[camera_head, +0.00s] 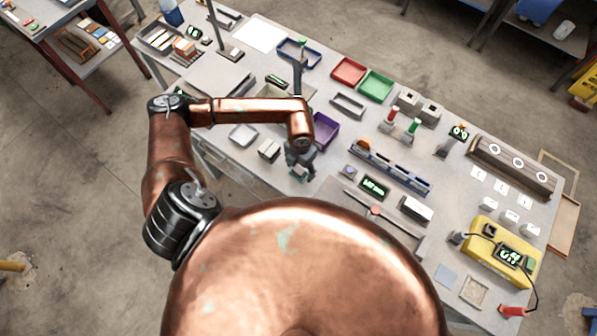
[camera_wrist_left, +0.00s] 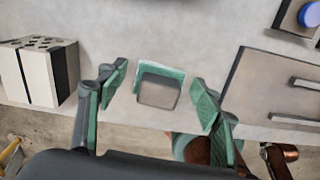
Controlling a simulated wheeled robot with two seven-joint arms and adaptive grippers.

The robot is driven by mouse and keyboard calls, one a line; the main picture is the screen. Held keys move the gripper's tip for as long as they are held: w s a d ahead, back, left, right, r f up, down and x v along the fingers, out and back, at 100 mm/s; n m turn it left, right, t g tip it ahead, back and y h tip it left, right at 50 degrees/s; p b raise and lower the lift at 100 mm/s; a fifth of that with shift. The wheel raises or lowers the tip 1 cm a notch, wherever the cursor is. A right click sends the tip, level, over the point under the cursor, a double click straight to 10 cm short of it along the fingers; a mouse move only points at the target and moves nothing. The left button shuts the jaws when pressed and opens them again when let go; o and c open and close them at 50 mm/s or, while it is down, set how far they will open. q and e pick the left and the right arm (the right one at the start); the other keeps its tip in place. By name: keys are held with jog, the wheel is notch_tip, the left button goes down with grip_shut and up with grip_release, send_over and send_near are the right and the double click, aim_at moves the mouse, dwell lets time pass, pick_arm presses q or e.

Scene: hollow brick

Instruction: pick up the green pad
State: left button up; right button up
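The green pad (camera_wrist_left: 162,70) lies near the table's front edge in the left wrist view, with a grey block-like face on its near side. My left gripper (camera_wrist_left: 160,92) is open, with one green-lined finger on each side of the pad and a visible gap to both. In the head view my left gripper (camera_head: 299,168) points down over the front edge of the table, and it largely hides the pad there. My right gripper is in neither view.
A pale block with holes (camera_wrist_left: 38,72) stands left of the pad, also seen in the head view (camera_head: 268,150). A grey panel with handles (camera_wrist_left: 275,90) lies to the right. A purple tray (camera_head: 325,128) is behind the gripper. Bare tabletop surrounds the pad.

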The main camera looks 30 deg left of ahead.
pick_arm(q)
jog(key=c, duration=1.1)
jog(key=shift+o, duration=0.2)
jog(key=shift+r, duration=0.1)
jog(key=shift+r, duration=0.5)
jog(key=s+d+r+b, duration=0.2)
jog(key=s+d+r, duration=0.1)
jog(key=s+r, duration=0.8)
jog(key=s, duration=0.2)
jog(key=shift+s+d+r, duration=0.15)
jog(key=shift+s+r, duration=0.2)
jog(key=shift+r, duration=0.05)
